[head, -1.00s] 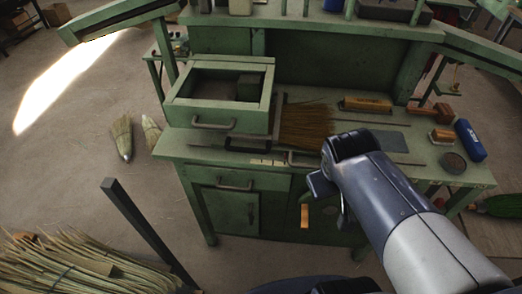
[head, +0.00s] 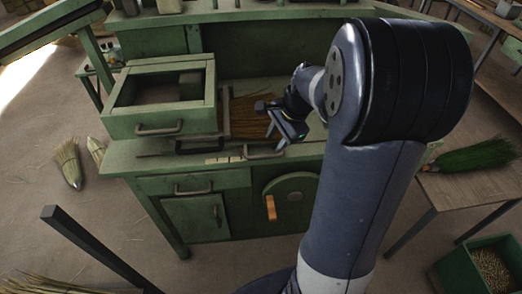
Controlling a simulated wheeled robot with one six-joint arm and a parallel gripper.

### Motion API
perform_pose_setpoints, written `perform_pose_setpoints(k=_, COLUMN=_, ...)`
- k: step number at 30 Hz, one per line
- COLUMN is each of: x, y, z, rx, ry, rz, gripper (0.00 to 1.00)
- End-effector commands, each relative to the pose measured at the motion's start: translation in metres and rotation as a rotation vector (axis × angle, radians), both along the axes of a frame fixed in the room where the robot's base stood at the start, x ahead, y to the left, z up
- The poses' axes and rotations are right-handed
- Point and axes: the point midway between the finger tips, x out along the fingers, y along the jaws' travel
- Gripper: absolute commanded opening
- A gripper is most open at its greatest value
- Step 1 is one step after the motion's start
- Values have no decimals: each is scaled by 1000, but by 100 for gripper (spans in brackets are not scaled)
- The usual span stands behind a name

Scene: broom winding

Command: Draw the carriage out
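A green workbench (head: 130,163) stands in front of me. A bundle of brown bristles (head: 246,118) lies on its top, beside the open green box (head: 117,127). A bar handle (head: 264,153) is at the bench's front edge, below the bristles. A darker handle (head: 197,149) sits to its left. I cannot tell for certain which part is the carriage. My gripper (head: 277,127) hangs over the bench top, by the right side of the bristles and above the bar handle. It looks apart from the handle, and its finger opening is unclear. My arm hides the right part of the bench.
A round green plate with an orange handle (head: 270,207) is on the bench front, beside a cabinet door (head: 190,220). A dark post (head: 95,246) rises at lower left. A side table (head: 455,192) holds green bristles (head: 476,156). A green bin (head: 462,272) stands at lower right.

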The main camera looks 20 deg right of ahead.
Motion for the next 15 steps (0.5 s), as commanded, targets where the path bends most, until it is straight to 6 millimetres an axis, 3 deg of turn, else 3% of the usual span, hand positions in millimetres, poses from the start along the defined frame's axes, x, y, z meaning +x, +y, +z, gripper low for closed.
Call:
perform_pose_setpoints(k=1, x=11, y=-8, z=-12, rx=51, ry=22, rz=-96, gripper=36)
perform_pose_setpoints(k=6, x=34, y=-22, z=-26, rx=166, ry=64, rz=-308, gripper=36)
perform_pose_setpoints(k=15, x=45, y=-17, z=-48, rx=197, ry=79, rz=-362, gripper=36)
